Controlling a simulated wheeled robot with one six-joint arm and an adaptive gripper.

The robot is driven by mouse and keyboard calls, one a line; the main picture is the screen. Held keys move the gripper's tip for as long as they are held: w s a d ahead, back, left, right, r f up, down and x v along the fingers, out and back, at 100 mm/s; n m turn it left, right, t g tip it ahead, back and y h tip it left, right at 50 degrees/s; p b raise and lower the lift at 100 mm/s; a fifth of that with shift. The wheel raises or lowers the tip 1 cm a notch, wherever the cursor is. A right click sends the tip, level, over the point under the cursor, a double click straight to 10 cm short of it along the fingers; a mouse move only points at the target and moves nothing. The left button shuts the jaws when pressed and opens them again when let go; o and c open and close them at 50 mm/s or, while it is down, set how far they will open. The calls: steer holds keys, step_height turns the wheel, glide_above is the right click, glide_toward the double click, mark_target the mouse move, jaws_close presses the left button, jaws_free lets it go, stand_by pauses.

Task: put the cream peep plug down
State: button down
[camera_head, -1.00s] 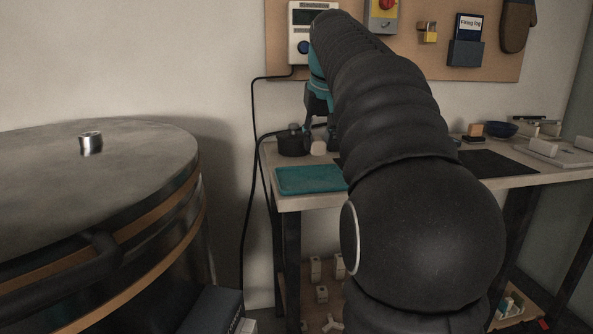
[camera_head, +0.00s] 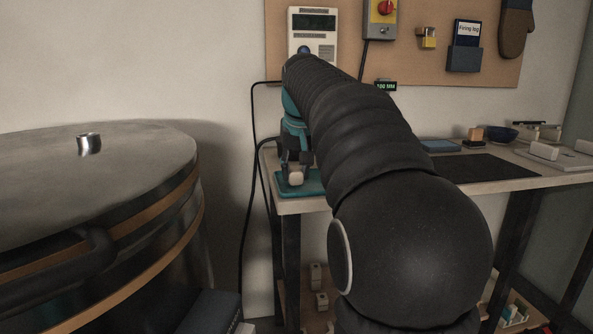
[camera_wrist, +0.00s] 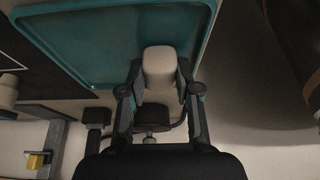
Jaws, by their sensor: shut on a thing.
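The cream peep plug (camera_wrist: 158,68) is pale and blocky with rounded edges. My gripper (camera_wrist: 158,85) is shut on it, with one finger on each side in the wrist view. In the head view the plug (camera_head: 296,179) shows small between the fingertips of my gripper (camera_head: 297,174), over the teal tray (camera_head: 313,189) on the table's left end. The tray also shows in the wrist view (camera_wrist: 100,62). I cannot tell whether the plug touches the tray.
A kiln (camera_head: 60,180) with a metal fitting (camera_head: 89,144) on its lid stands at the left. A pegboard (camera_head: 400,70) hangs behind. My arm hides the table's middle.

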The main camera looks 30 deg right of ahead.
steer(key=shift+f, duration=0.1)
steer(key=c, duration=0.8)
jaws_free()
steer(key=p+v, duration=0.2)
steer(key=v, duration=1)
steer(key=shift+p, duration=0.4)
steer(key=s+a+f+n, duration=0.1)
steer(key=s+a+f, duration=0.3)
steer(key=s+f, duration=0.4)
steer(key=s+a+f+n+t, duration=0.1)
steer(key=s+a+f, duration=0.4)
steer(key=s+f, duration=0.3)
steer(key=s+a+f+n+y, duration=0.1)
steer(key=s+a+f, duration=0.4)
steer(key=f, duration=0.6)
steer(key=shift+s+a+f, duration=0.1)
steer(key=shift+s+f, duration=0.05)
steer(key=shift+s, duration=0.55)
steer(key=shift+s+a+f, duration=0.1)
steer(key=shift+s+a, duration=0.05)
steer(key=shift+s, duration=0.55)
